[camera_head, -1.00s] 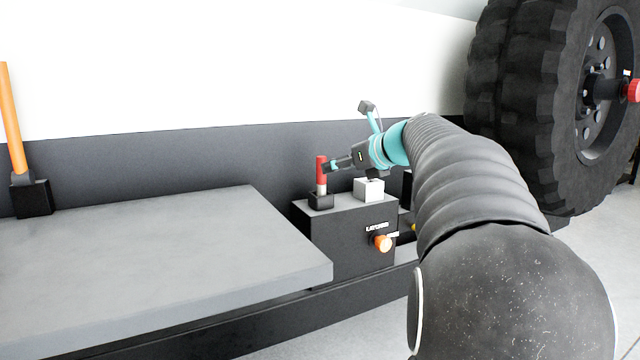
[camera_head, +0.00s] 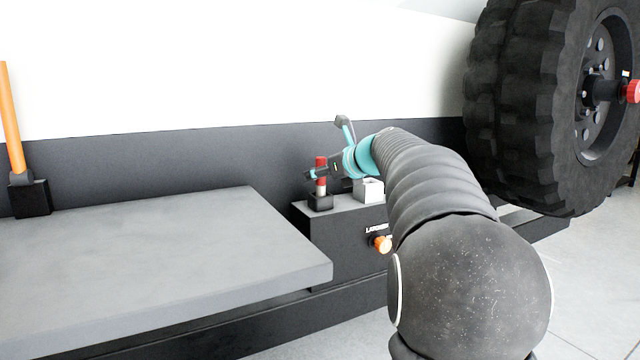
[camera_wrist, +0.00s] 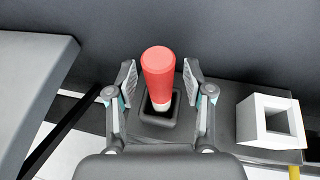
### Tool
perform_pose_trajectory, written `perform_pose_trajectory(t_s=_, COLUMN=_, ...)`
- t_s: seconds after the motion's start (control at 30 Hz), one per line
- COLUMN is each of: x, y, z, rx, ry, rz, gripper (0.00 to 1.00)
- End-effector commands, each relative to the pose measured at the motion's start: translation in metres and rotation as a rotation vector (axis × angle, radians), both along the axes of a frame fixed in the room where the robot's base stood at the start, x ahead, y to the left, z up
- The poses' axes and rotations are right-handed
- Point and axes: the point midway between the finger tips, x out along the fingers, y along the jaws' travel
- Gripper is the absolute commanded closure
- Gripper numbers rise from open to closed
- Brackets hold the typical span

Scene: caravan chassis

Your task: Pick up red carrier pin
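The red carrier pin (camera_head: 320,164) stands upright in a small black socket (camera_head: 320,201) on top of the dark box. In the wrist view the pin (camera_wrist: 158,73) has a red upper part and a pale lower part that goes down into the black socket (camera_wrist: 173,113). My gripper (camera_head: 319,173) is at the pin's height, with its fingers around it. In the wrist view my gripper (camera_wrist: 159,76) is open, one finger pad on each side of the pin, with a visible gap on both sides. The pin's lower end is hidden in the socket.
A white square socket (camera_wrist: 270,122) stands right of the pin on the same box (camera_head: 345,228). An orange knob (camera_head: 380,243) is on the box's front. A grey platform (camera_head: 150,250) lies to the left. An orange handle (camera_head: 10,120) stands far left and a large tire (camera_head: 520,110) far right.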

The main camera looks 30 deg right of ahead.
Motion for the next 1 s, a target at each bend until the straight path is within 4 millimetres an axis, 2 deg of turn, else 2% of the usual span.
perform_pose_trajectory(t_s=0.03, x=0.0, y=0.0, z=0.0, rx=0.0, ry=0.0, rz=0.0, gripper=0.64)
perform_pose_trajectory(t_s=0.17, x=0.0, y=0.0, z=0.0, rx=0.0, ry=0.0, rz=0.0, gripper=0.97)
perform_pose_trajectory(t_s=0.2, x=0.0, y=0.0, z=0.0, rx=0.0, ry=0.0, rz=0.0, gripper=1.0)
perform_pose_trajectory(t_s=0.5, x=0.0, y=0.0, z=0.001, rx=0.0, ry=0.0, rz=0.001, gripper=1.0)
perform_pose_trajectory(t_s=0.67, x=0.0, y=0.0, z=0.008, rx=0.001, ry=-0.001, rz=0.001, gripper=1.0)
perform_pose_trajectory(t_s=0.77, x=0.0, y=0.0, z=0.018, rx=-0.001, ry=0.0, rz=0.001, gripper=1.0)
perform_pose_trajectory(t_s=0.93, x=0.0, y=0.0, z=0.046, rx=-0.001, ry=-0.002, rz=0.001, gripper=1.0)
perform_pose_trajectory(t_s=1.0, x=-0.001, y=-0.015, z=0.05, rx=0.0, ry=0.001, rz=-0.004, gripper=1.0)
